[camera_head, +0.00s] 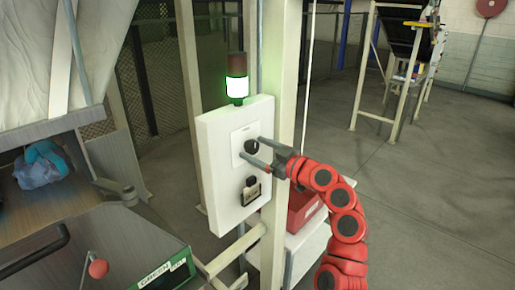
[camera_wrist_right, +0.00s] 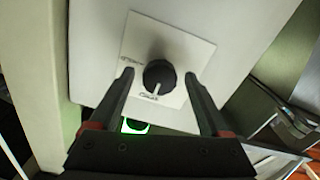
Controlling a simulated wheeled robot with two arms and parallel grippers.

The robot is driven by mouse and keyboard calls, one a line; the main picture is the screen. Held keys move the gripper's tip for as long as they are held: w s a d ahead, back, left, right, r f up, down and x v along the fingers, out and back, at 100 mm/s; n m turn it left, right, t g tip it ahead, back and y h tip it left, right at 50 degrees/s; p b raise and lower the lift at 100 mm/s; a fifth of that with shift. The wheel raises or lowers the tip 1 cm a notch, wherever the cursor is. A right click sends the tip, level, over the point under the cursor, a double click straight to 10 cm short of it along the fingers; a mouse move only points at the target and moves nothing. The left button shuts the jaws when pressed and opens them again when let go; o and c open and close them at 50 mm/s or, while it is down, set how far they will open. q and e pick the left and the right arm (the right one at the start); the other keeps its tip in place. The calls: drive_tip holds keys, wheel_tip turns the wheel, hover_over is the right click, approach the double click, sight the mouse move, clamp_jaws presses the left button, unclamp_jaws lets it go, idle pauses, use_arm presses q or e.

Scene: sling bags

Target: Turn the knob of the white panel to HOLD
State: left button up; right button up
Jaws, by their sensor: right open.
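The white panel (camera_head: 222,190) is mounted on a cream post. Its black round knob (camera_head: 252,146) sits on a pale square plate and also shows in the right wrist view (camera_wrist_right: 159,77). There, the knob's white pointer line points down the picture, toward a small label on the plate. Another small label is at the plate's left; I cannot read either surely. My right gripper (camera_head: 254,149) is open, with one finger on each side of the knob; in the wrist view (camera_wrist_right: 159,75) gaps show between fingers and knob. My left gripper is not in view.
A lit green lamp (camera_head: 237,88) stands on top of the panel. A padlock-like black and metal fitting (camera_head: 251,190) is below the knob. A red bin (camera_head: 303,208) is behind the post. A grey machine with a red-knobbed lever (camera_head: 98,268) is at lower left.

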clamp_jaws()
idle(0.3)
